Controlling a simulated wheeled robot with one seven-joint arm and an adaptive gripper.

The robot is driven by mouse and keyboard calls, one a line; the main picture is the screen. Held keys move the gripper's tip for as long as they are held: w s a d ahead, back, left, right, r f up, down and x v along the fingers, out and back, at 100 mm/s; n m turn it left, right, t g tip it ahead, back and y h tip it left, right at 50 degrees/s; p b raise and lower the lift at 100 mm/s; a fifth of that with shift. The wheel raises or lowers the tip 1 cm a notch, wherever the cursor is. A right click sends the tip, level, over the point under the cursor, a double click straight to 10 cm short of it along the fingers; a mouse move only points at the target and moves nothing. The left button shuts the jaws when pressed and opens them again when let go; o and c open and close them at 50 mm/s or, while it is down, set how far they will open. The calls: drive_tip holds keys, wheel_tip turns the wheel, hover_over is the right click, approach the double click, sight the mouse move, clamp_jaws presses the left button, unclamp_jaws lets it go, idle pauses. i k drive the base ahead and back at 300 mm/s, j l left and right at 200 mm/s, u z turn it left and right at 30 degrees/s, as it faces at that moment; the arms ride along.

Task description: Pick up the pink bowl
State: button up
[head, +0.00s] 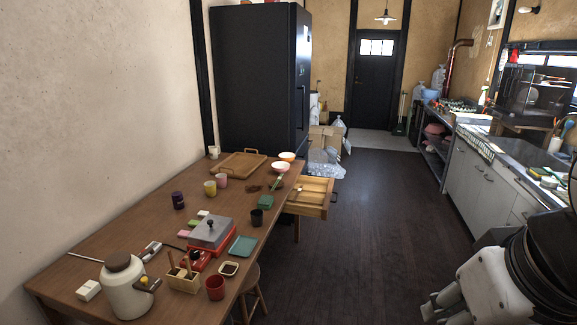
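A small bowl with a pinkish-red outside and a pale inside (281,168) stands upright near the far right corner of the wooden table (130,250). A yellow-orange bowl (287,157) stands just behind it. My gripper (432,303) shows in part at the lower right, in front of the dark floor. It is far from the bowl and not touching it. Its fingers are too small and partly hidden, so I cannot tell if they are open or shut.
A wooden tray (224,165) lies left of the bowl, with cups nearer. A drawer (312,204) stands open at the table's right side, below the bowl. A stool (254,292) is by the near edge. The floor (370,230) between table and counter is clear.

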sight(281, 169)
drive_tip(key=i+l+z, duration=0.25)
drive_tip(key=i, duration=0.65)
drive_tip(key=i+z, duration=0.25)
drive_tip(key=i, duration=0.6)
drive_tip(key=i+l+u, duration=0.15)
drive_tip(key=i+u, duration=0.3)
drive_tip(key=i+l+u, duration=0.3)
drive_tip(key=i+u, duration=0.15)
drive_tip(key=i+l+u, duration=0.9)
drive_tip(key=l, duration=0.25)
